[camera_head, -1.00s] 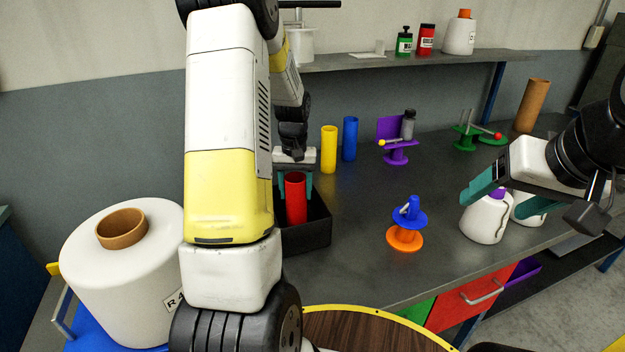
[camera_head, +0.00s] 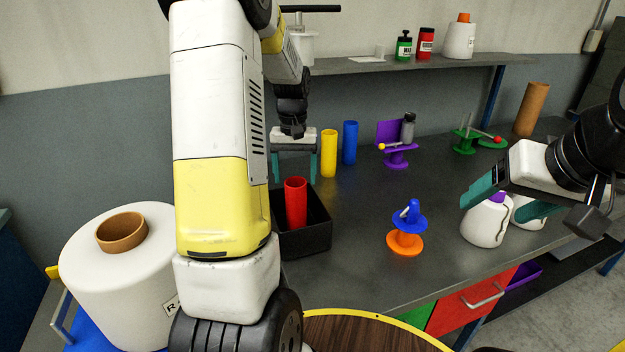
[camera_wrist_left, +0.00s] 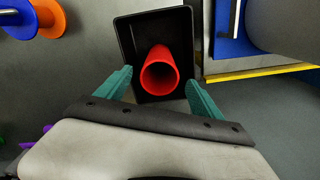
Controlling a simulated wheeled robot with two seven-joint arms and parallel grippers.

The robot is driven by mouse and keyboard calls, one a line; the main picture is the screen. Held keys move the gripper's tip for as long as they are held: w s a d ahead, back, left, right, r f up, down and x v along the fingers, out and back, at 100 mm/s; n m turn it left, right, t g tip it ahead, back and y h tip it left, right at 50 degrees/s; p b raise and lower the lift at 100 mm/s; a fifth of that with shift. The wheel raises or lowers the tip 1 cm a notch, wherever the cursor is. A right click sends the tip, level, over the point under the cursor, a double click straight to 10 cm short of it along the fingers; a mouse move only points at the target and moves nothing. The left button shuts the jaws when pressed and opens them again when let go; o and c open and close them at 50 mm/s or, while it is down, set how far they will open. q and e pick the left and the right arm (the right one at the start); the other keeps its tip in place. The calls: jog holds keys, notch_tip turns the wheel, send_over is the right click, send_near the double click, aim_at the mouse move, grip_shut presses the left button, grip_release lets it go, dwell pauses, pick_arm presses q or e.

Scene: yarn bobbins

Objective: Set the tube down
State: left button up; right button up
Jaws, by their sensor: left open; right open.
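The red tube (camera_head: 296,203) stands in the black bin (camera_head: 309,243) on the table, close to upright. In the left wrist view the red tube (camera_wrist_left: 160,72) shows its open end inside the black bin (camera_wrist_left: 126,45).
A yellow tube (camera_head: 328,153) and a blue tube (camera_head: 349,143) stand behind the bin. An orange and blue spool (camera_head: 406,238) stands right of it. A large white yarn bobbin (camera_head: 118,285) is at the left. The middle of the table is mostly clear.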

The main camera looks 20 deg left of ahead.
pick_arm(q)
jog(key=s+d+r+m+t+h, duration=0.1)
jog(key=s+d+r+t, duration=0.1)
jog(key=s+d+r, duration=0.4)
jog(key=s+d+r+m+t, duration=0.1)
jog(key=s+r, duration=0.4)
jog(key=r, duration=0.4)
jog(key=s+d+t, duration=0.1)
jog(key=s+d, duration=0.1)
jog(key=s, duration=0.3)
jog(key=s+d+m+t+h, duration=0.1)
jog(key=s+d+t, duration=0.1)
jog(key=s, duration=0.4)
jog(key=shift+s+d+r+m, duration=0.2)
jog(key=shift+d+r+m, duration=0.15)
jog(key=shift+d, duration=0.45)
